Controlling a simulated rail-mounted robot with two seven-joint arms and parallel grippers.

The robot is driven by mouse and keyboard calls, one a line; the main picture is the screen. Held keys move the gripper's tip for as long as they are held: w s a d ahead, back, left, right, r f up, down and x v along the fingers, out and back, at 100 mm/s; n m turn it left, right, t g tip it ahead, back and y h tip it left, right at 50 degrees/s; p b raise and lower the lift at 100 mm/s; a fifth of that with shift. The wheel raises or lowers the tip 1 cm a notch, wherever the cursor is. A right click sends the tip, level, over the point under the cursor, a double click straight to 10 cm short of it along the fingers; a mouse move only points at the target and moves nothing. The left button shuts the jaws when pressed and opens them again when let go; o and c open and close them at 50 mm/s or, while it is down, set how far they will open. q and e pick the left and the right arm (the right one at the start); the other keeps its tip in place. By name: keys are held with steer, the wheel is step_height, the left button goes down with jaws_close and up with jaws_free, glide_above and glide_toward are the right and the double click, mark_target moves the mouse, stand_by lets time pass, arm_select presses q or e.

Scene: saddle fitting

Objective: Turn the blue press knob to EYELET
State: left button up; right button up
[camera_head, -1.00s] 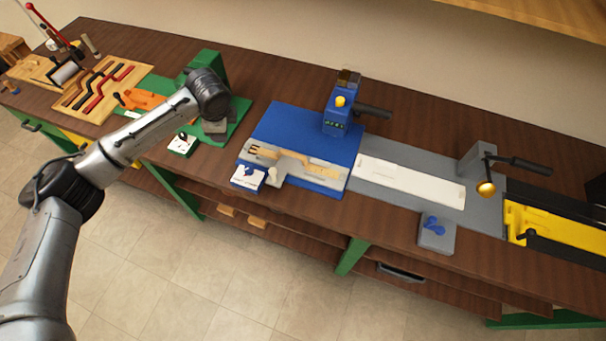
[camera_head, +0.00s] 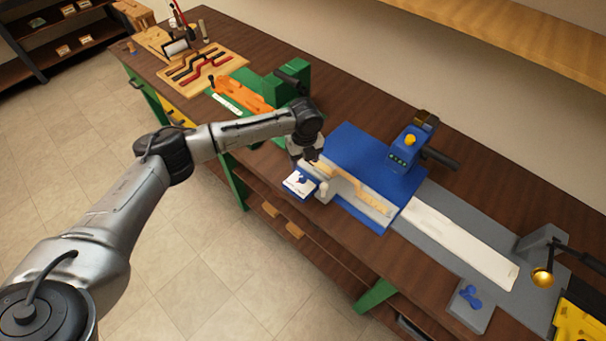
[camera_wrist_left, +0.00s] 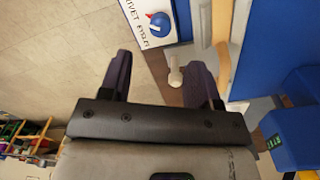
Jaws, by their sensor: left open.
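The blue press (camera_head: 404,152) stands on the bench with its blue base plate. At its front left corner is a small blue box with a white label plate (camera_head: 297,190). In the left wrist view this plate (camera_wrist_left: 118,22) carries lettering, partly readable as RIVET, and a round blue knob (camera_wrist_left: 158,28) with red and white on it. I cannot tell which word the knob points to. My left gripper (camera_wrist_left: 160,62) is open and empty, its fingertips short of the plate in the picture. In the head view my left gripper (camera_head: 314,156) hangs beside the box. My right gripper is not in view.
A pale knobbed post (camera_wrist_left: 175,76) stands near the gripper's right finger. A wooden strip (camera_head: 373,197) lies on the blue press's front. Green station (camera_head: 288,82) is to the left, and a grey plate with a blue knob (camera_head: 470,298) is to the right.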

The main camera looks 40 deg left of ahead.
mark_target(303, 176)
arm_select(q)
step_height(303, 176, down, 8)
steer(key=shift+s+f, duration=0.15)
steer(key=shift+f, duration=0.05)
stand_by(0.4)
steer(key=c, duration=0.9)
